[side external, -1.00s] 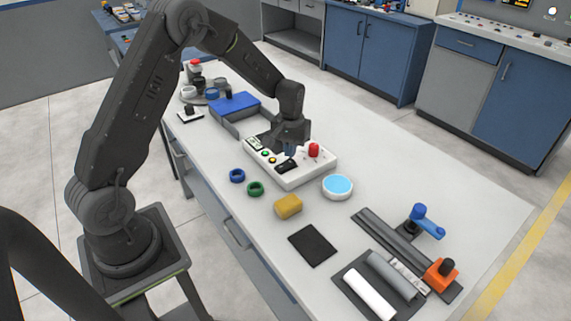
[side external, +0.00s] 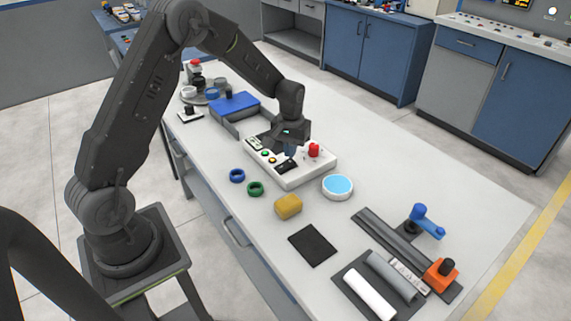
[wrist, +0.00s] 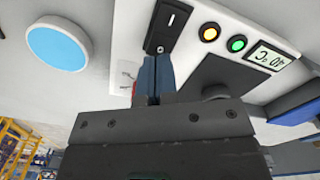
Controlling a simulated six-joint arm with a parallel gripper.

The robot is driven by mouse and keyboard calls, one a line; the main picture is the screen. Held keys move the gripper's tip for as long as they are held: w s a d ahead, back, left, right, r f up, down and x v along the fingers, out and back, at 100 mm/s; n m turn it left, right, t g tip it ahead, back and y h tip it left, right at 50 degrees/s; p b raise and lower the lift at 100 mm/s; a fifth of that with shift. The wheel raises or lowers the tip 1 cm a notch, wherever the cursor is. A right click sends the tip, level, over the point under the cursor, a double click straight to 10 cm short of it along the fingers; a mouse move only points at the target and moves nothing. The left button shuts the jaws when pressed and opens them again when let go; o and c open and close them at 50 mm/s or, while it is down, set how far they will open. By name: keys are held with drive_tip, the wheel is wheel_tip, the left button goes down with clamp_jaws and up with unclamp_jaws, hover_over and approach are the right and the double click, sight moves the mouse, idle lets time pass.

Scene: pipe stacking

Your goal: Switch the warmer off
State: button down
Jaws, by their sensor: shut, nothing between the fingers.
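A white control box (side external: 296,180) sits on the bench, and its panel fills the top of the wrist view. It carries a black rocker switch (wrist: 165,28) marked with a line and a circle. Beside the switch are an orange light (wrist: 209,32), a green light (wrist: 237,44) and a display (wrist: 268,59) that seems to read 40 °C. My gripper (wrist: 153,62) is shut and empty, its blue fingertips just beside the circle end of the switch. I cannot tell whether they touch it or which end is pressed. In the side view my gripper (side external: 290,151) points down over the box.
A red knob (side external: 314,150) stands on the box's far side. A blue-topped round dish (side external: 338,187) sits to its right. A blue-lidded bin (side external: 234,103) stands behind left.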

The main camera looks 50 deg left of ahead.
sight(290, 161)
drive_tip(key=shift+f, duration=1.35)
idle(0.5)
drive_tip(key=shift+r, duration=3.55)
